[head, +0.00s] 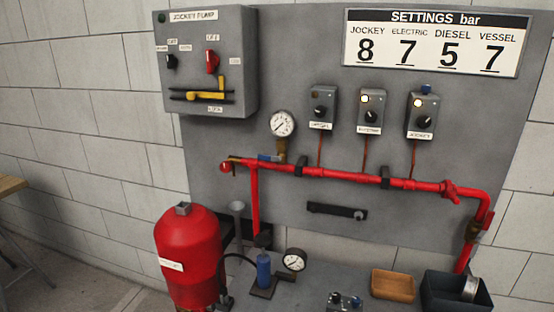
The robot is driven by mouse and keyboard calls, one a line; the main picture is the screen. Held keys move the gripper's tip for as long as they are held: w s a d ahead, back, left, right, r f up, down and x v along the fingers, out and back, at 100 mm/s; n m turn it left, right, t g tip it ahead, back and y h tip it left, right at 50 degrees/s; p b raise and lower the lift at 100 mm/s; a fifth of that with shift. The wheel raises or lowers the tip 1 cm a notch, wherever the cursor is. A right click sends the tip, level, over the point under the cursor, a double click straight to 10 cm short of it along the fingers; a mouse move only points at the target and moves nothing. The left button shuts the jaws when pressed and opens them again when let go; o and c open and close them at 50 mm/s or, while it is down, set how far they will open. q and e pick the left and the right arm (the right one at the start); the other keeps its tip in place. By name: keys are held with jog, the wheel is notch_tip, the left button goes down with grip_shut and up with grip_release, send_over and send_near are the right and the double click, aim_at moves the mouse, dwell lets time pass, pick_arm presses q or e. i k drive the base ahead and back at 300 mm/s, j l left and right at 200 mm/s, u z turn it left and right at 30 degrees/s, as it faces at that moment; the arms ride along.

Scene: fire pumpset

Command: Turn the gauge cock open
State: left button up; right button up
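The pressure gauge (282,123) has a round white dial and stands above the red pipe on the grey panel. Below it is a brass fitting (281,147), which looks like the gauge cock. A small blue lever (268,157) sits at the foot of this fitting and lies roughly level, pointing left along the pipe. The lever is small here, so its exact angle to the cock body is hard to tell. Neither of my grippers shows in the head view.
The red pipe (340,175) runs just below the gauge. A jockey pump box (207,60) is upper left, three switch boxes (370,112) right. A red vessel (188,255), blue hand pump (263,269), second gauge (294,260), wooden tray (393,284) and dark bin (455,293) stand below.

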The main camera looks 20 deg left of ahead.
aim_at(261, 157)
jog(key=j+z, duration=0.2)
jog(key=z, duration=0.25)
jog(key=j+z, duration=0.2)
jog(key=z, duration=0.25)
jog(key=j+z, duration=0.25)
jog(key=z, duration=0.2)
jog(key=j+z, duration=0.2)
jog(key=z, duration=0.25)
jog(key=k+j+z, duration=0.35)
jog(key=k+j, duration=0.15)
jog(key=j, duration=0.2)
jog(key=k+j+z, duration=0.35)
jog(key=k+j, duration=0.2)
jog(key=k+j+z, duration=0.4)
jog(key=k, duration=0.25)
jog(key=j, duration=0.1)
